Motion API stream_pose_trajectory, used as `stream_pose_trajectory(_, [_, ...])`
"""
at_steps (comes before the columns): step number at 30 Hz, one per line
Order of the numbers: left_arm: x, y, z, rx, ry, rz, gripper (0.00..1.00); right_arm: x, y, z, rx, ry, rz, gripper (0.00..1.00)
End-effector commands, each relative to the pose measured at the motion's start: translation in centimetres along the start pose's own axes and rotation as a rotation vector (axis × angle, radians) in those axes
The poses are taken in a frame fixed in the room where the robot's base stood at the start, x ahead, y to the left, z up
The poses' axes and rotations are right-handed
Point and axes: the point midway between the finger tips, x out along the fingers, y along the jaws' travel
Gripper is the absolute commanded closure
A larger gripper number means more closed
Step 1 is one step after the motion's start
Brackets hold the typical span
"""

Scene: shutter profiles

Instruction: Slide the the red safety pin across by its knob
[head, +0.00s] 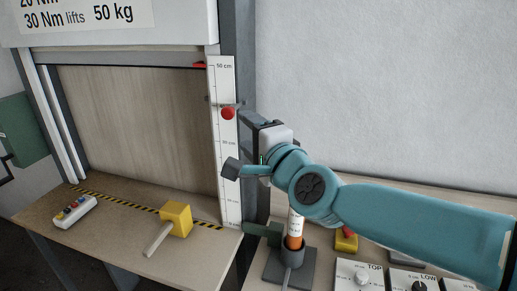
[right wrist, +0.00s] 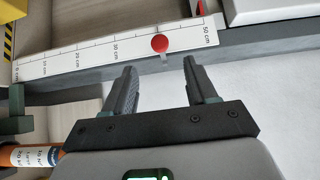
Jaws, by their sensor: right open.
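The red round knob (head: 228,113) of the safety pin sits at the white centimetre scale on the upright post, with a thin grey pin beside it. In the right wrist view the knob (right wrist: 160,43) lies just beyond the fingertips, roughly midway between them. My right gripper (head: 240,143) is open and empty, to the right of and slightly below the knob in the head view. In the right wrist view its two fingers (right wrist: 160,68) are spread wide and do not touch the knob. My left gripper is not in view.
A red pointer (head: 200,65) shows near the scale's 50 cm mark. A yellow block with a handle (head: 177,218) and a button box (head: 75,211) lie on the bench. An orange-labelled cylinder (head: 295,232) stands in a grey holder below my right arm, near white control panels (head: 359,275).

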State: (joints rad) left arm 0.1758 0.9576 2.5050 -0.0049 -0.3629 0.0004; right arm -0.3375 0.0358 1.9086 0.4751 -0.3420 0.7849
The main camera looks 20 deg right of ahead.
Motion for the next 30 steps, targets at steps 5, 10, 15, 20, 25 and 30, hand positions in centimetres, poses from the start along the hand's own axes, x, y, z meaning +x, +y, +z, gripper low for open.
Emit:
stream_pose_trajectory(5, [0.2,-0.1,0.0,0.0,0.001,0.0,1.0,-2.9,-0.1,0.1,0.0,-0.001,-0.001,0.43])
stream_pose_trajectory(10, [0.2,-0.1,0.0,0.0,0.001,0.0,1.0,-3.9,0.0,0.1,-0.001,0.0,0.0,0.43])
stream_pose_trajectory(15, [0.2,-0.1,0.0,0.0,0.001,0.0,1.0,-3.9,0.0,0.1,-0.001,-0.001,0.001,0.43])
stream_pose_trajectory(20, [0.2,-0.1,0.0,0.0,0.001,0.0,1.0,-3.9,0.0,0.1,-0.001,-0.001,0.001,0.43])
stream_pose_trajectory(25, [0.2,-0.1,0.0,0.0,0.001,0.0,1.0,-3.9,0.0,0.1,-0.001,-0.001,0.001,0.43])
stream_pose_trajectory(30, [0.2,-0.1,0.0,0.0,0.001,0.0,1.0,-4.0,0.0,0.1,-0.001,-0.001,0.001,0.43])
